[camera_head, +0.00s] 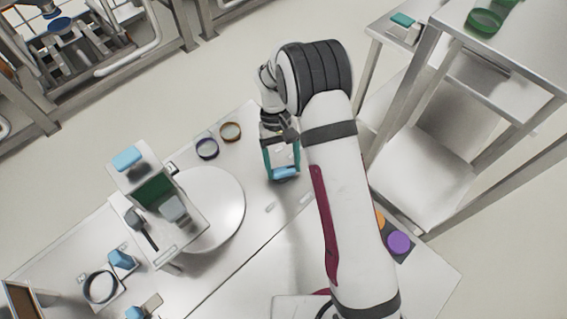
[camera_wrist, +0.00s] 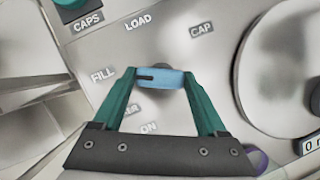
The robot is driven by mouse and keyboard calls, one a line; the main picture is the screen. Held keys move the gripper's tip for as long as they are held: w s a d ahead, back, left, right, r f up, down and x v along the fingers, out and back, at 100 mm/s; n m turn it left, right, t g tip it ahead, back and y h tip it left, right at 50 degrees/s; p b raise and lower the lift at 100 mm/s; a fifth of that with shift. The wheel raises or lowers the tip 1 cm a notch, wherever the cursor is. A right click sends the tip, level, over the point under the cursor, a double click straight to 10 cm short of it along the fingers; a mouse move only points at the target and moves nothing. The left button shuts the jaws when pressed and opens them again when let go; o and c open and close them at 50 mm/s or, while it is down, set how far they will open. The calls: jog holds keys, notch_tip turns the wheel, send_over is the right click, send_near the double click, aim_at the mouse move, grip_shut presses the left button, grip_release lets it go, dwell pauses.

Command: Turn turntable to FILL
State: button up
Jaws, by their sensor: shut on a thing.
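My gripper (camera_head: 282,170) has teal fingers and is over the table, right of the white round turntable (camera_head: 228,208). In the wrist view my gripper (camera_wrist: 160,80) is shut on a light blue handle (camera_wrist: 161,76), one finger at each end. The handle has a dark mark at its left end. The handle (camera_head: 286,173) also shows in the head view. Around it in the wrist view are the labels FILL (camera_wrist: 103,76), to the left, LOAD (camera_wrist: 138,22), above, and CAP (camera_wrist: 201,29), upper right. A label below is partly hidden.
A station with a blue block (camera_head: 127,158) on top stands over the turntable's left side. Two rings, dark (camera_head: 207,149) and brown (camera_head: 231,132), lie behind it. A purple disc (camera_head: 399,242) is right of my arm. A metal rack stands at the right.

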jog(key=shift+n, duration=0.3)
dwell(0.4)
jog(key=o, duration=1.3)
jog(key=v, duration=1.5)
jog(key=shift+a+r, duration=0.2)
jog(key=shift+r, duration=0.2)
